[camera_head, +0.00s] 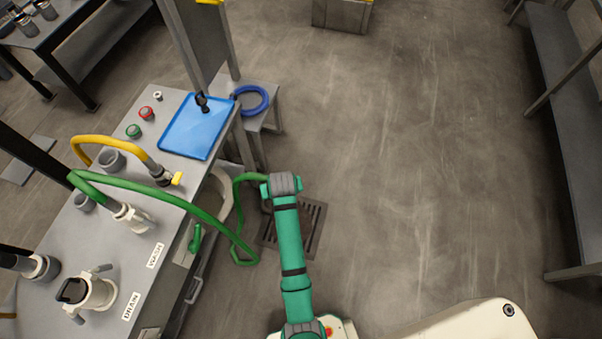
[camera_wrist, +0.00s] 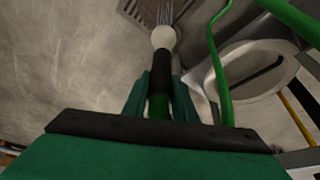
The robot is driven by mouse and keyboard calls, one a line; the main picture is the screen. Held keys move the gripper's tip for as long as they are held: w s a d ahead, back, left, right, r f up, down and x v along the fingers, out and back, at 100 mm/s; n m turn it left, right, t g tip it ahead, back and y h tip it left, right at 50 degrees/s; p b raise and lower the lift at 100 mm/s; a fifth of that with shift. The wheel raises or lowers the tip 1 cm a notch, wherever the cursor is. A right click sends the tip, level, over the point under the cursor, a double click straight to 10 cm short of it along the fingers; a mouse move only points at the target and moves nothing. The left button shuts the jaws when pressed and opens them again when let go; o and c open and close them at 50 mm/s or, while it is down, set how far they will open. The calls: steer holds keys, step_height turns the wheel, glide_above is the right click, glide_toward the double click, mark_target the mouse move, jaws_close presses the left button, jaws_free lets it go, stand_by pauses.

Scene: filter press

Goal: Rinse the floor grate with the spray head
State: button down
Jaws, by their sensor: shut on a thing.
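The floor grate (camera_head: 315,232) is a dark slotted square set in the floor, partly covered by my arm in the head view. Its edge shows at the top of the wrist view (camera_wrist: 140,10). My gripper (camera_wrist: 160,98) is shut on the spray head (camera_wrist: 163,38), which has a pale round tip and a black neck. The tip points toward the grate, and thin pale streaks run from it over the slots. In the head view the fingers and spray head are hidden under my wrist. A green hose (camera_head: 243,250) loops from the bench to near my wrist.
The grey bench (camera_head: 110,255) at left carries WASH and DRAIN fittings, a yellow hose (camera_head: 100,137) and a blue tray (camera_head: 197,125). A long table (camera_head: 570,130) is at right. The middle floor is clear.

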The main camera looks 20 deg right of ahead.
steer(key=w+d, duration=0.1)
steer(key=d, duration=0.8)
step_height(320, 180, down, 8)
steer(key=shift+d+m, duration=0.2)
steer(key=shift+m, duration=0.2)
steer(key=shift+w, duration=0.1)
